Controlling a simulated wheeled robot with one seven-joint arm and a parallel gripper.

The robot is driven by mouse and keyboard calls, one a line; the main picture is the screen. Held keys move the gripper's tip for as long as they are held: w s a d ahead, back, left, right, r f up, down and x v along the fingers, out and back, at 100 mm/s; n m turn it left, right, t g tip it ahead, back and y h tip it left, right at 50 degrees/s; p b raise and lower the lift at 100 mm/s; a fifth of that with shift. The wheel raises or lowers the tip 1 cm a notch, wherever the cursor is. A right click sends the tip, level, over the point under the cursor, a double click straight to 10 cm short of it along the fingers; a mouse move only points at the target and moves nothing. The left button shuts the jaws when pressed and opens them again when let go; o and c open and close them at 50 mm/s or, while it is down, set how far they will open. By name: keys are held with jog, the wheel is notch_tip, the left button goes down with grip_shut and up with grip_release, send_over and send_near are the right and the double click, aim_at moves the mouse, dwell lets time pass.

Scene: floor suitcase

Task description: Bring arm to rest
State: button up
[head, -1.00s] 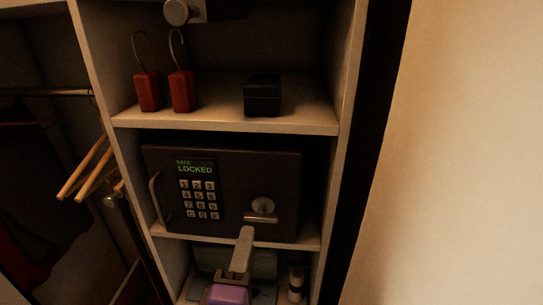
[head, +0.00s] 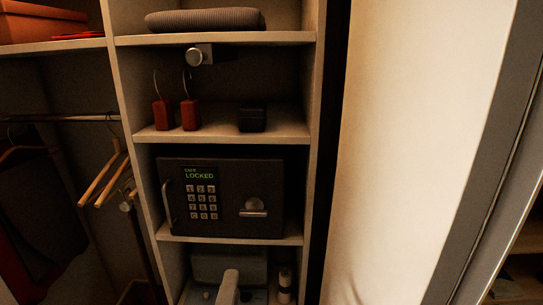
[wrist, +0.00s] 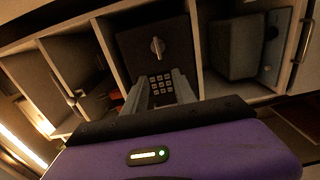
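My gripper (wrist: 160,86) shows in the wrist view with its two grey fingers apart and nothing between them. The dark safe (wrist: 150,45) with its keypad and round knob is seen past the fingers. In the head view, only a grey part of my gripper (head: 228,286) shows at the bottom edge, in front of the lowest compartment and below the safe (head: 222,197). The safe is shut and its display reads "SAFE LOCKED". I cannot tell the exact distance from my gripper to the shelves.
The shelf above the safe holds two red blocks with hooks (head: 163,114) and a small black box (head: 252,119). Wooden hangers (head: 104,180) hang at left. A grey case (head: 230,266) and a small bottle (head: 285,285) stand below the safe. A pale wall (head: 420,130) is at right.

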jog(key=s+a+r+y, duration=0.1)
jog(key=a+r+y, duration=0.1)
jog(key=a+y, duration=0.3)
jog(key=s+d+f+m+y, duration=0.3)
jog(key=s+f, duration=0.2)
jog(key=s+d+f+m+g+h, duration=0.1)
jog(key=s+d+f+m+h, duration=0.1)
jog(key=s+d, duration=0.7)
jog(key=s+d+f+m+g+h, duration=0.1)
jog(key=s+d+f+m+h, duration=0.2)
jog(key=s+d+f+m, duration=0.2)
jog(key=s+d+f+m+g+h, duration=0.1)
jog(key=s+d+f+m+h, duration=0.1)
jog(key=s+d+m, duration=0.5)
jog(key=s+d+f, duration=0.1)
jog(key=s+d, duration=0.5)
jog(key=d, duration=0.1)
jog(key=shift+d+f, duration=0.25)
jog(key=shift+d, duration=0.15)
